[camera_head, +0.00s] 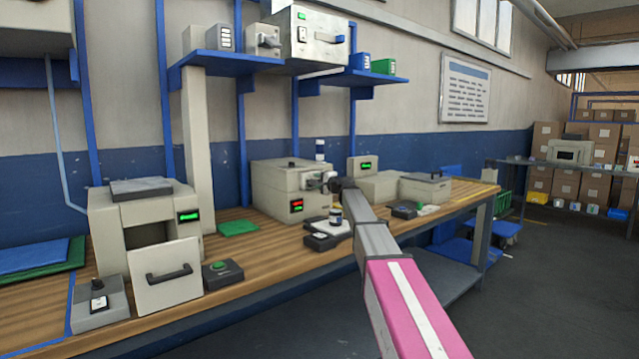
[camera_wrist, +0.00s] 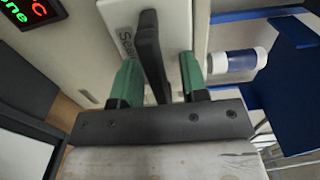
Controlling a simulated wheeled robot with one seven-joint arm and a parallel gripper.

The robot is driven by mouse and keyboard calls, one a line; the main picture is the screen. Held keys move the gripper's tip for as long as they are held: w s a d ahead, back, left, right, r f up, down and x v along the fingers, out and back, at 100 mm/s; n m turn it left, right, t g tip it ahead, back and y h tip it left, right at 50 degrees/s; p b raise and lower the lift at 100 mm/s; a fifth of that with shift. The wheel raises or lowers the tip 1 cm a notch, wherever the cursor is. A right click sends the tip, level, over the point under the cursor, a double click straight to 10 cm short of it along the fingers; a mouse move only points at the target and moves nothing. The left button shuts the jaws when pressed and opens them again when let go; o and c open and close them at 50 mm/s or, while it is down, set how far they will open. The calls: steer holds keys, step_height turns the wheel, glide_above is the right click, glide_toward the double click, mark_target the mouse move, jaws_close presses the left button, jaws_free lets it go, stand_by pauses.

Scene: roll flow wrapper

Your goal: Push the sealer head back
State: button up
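The sealer head (camera_wrist: 110,22) shows in the wrist view as a pale block with a partly hidden label starting "Sea". Its dark upright handle (camera_wrist: 150,45) stands between the two green fingers of my gripper (camera_wrist: 160,65). The fingers are apart, with a visible gap on the handle's right side; contact on the left side is unclear. In the head view my gripper (camera_head: 328,182) is at the right front of the beige machine (camera_head: 270,185) with a red and green display. My gripper hides much of the sealer head there.
A white bottle-like cylinder with a blue band (camera_wrist: 235,62) stands right of my fingers in the wrist view. A machine with a front handle (camera_head: 167,275) is at left on the wooden bench (camera_head: 255,260). Small control boxes stand along the bench. Blue shelves (camera_head: 225,60) hang above.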

steer(key=shift+s+d, duration=0.1)
steer(key=v, duration=1)
steer(key=shift+s+d, duration=0.15)
steer(key=shift+s, duration=0.1)
